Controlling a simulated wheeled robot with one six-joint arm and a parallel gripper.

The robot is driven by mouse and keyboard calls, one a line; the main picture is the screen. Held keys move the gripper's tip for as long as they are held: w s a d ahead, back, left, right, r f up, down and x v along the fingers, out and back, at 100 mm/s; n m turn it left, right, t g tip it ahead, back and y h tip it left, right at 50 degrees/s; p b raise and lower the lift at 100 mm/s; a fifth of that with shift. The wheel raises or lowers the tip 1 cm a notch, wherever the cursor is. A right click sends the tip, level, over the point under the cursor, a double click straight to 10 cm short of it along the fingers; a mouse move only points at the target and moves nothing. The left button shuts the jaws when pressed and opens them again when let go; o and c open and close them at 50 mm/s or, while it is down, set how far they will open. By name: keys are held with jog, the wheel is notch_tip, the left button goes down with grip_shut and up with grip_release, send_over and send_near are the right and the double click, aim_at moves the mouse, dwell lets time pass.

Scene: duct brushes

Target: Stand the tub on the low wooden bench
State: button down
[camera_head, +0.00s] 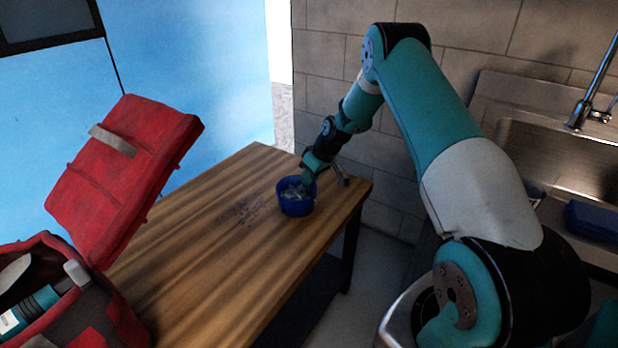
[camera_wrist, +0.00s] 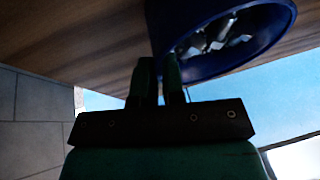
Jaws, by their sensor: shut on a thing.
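The tub (camera_head: 296,208) is small, round and blue, and stands upright at the far right part of the wooden bench top (camera_head: 215,225). Small pale, metallic-looking pieces lie inside it. My gripper (camera_head: 306,180) reaches down to the tub's far rim and is shut on its wall. In the wrist view, the fingers (camera_wrist: 160,68) meet the edge of the tub (camera_wrist: 262,48), whose open mouth shows the shiny pieces. I cannot tell whether the tub's base touches the wood or hangs just above it.
An open red tool bag (camera_head: 125,170) stands at the left with tools inside. A metal sink (camera_head: 560,150) with a tap (camera_head: 585,95) and a blue object (camera_head: 595,220) is at the right. A block wall is behind.

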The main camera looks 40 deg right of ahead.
jog(key=c, duration=1.2)
grip_release()
jog(key=shift+s+d+r, duration=0.1)
jog(key=shift+s+r, duration=0.05)
jog(key=shift+r, duration=0.25)
jog(key=a+v, duration=0.1)
jog(key=v, duration=1)
jog(key=s+a+r+n, duration=0.1)
jog(key=s+a+r, duration=0.25)
jog(key=a, duration=0.25)
jog(key=s+a+r+g, duration=0.1)
jog(key=s+a+r, duration=0.1)
jog(key=a+r, duration=0.35)
jog(key=s+a+r+n, duration=0.1)
jog(key=s+a+r, duration=0.15)
jog(key=a, duration=0.55)
jog(key=s+a+r+g, duration=0.1)
jog(key=s+a, duration=0.3)
jog(key=s, duration=0.4)
jog(key=s+a+r+n, duration=0.1)
jog(key=s+a+r, duration=0.1)
jog(key=s+a, duration=0.3)
jog(key=s+a+r+n+g+y, duration=0.1)
jog(key=s+a, duration=0.3)
jog(key=s, duration=0.8)
jog(key=shift+a+r+g+p, duration=0.25)
jog(key=shift+r+g+p, duration=0.05)
jog(key=shift+r, duration=0.3)
